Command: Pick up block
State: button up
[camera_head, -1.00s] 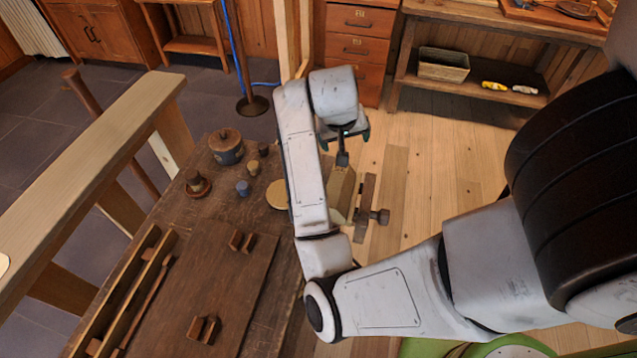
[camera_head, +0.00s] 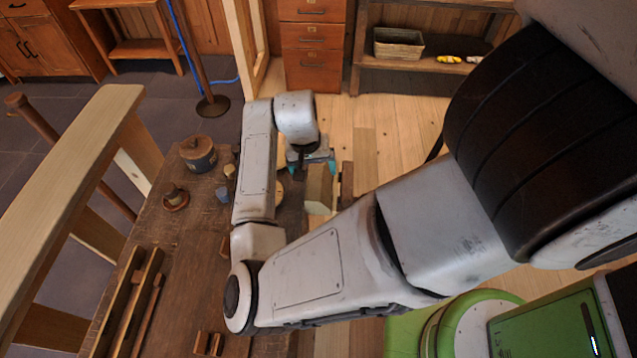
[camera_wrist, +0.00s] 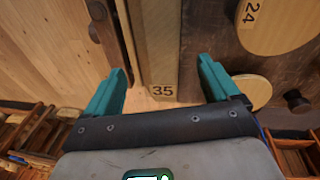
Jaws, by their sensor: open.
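A pale wooden block (camera_wrist: 158,45) marked 35 shows in the wrist view, its numbered end lying between the fingers of my gripper (camera_wrist: 162,72). The gripper is open, with a teal finger to either side of that end and a gap on both sides. I cannot tell how deep the fingers reach beside the block. In the head view, the block (camera_head: 319,187) is at the right edge of the workbench, just below my gripper (camera_head: 312,167). My arm hides part of the bench there.
A dark wooden vise part (camera_head: 347,184) stands close to the right of the block. A round pale disc (camera_wrist: 278,22) marked 24 lies on the workbench (camera_head: 185,255) on the other side. A lidded pot (camera_head: 198,153) and small turned pieces stand farther left.

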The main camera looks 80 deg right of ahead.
aim_at(316, 176)
jog(key=shift+s+d+f, duration=0.1)
jog(key=shift+d+f, duration=0.1)
jog(key=shift+f, duration=0.55)
jog(key=shift+d+f, duration=0.15)
jog(key=shift+f, duration=0.55)
jog(key=shift+s+d+f, duration=0.1)
jog(key=shift+d+f, duration=0.1)
jog(key=shift+f, duration=0.55)
jog(key=c, duration=1.4)
